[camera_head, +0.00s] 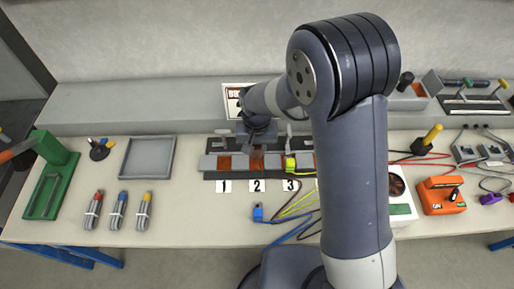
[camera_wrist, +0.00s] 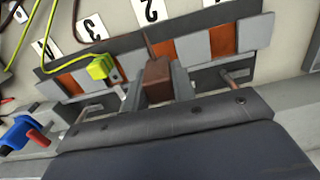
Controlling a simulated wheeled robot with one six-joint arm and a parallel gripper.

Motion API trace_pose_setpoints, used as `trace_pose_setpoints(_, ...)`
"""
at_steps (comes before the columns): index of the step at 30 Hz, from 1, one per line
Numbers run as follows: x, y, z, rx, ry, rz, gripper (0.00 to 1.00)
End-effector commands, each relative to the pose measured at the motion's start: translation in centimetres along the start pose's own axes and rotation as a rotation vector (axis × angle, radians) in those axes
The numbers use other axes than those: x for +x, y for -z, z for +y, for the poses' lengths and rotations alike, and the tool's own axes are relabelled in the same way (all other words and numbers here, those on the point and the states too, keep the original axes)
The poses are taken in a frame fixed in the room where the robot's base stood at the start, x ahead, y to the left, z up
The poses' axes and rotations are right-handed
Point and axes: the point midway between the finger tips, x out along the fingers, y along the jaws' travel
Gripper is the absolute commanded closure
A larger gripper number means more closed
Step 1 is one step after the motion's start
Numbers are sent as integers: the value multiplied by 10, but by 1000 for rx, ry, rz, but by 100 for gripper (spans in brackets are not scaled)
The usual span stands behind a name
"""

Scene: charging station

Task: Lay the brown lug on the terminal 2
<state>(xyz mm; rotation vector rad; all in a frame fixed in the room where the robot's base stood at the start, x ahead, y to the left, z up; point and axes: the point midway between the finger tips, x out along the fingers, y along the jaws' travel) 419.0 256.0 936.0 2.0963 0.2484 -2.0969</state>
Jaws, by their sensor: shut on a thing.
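The brown lug (camera_wrist: 157,80) is gripped between the two fingers of my gripper (camera_wrist: 160,85) in the wrist view. Its brown cable comes off its far end. The lug is in front of the orange pad of terminal 2 (camera_wrist: 161,49), beside label 2 (camera_wrist: 150,10); I cannot tell whether it touches the pad. In the head view, my gripper (camera_head: 257,146) is over terminal 2 (camera_head: 257,163), and my arm hides part of the strip. A yellow lug (camera_wrist: 101,67) sits at terminal 3; it also shows in the head view (camera_head: 290,163).
A blue lug (camera_head: 258,213) lies on the table in front of the strip, with its cable. Terminal 1 (camera_head: 224,162) has a bare orange pad. A grey tray (camera_head: 148,157) and several marker-like tubes (camera_head: 118,211) are to the left. An orange box (camera_head: 441,195) is to the right.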

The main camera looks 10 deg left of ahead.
Motion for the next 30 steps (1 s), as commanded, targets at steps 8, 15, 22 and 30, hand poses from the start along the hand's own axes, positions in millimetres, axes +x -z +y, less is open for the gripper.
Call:
trace_pose_setpoints(8, 12, 0, 0, 0, 0, -1, 97)
trace_pose_setpoints(15, 36, 0, 0, 0, 0, -1, 97)
trace_pose_setpoints(22, 55, 0, 0, 0, 0, 0, 97)
trace_pose_setpoints(30, 58, 0, 0, 0, 0, 0, 97)
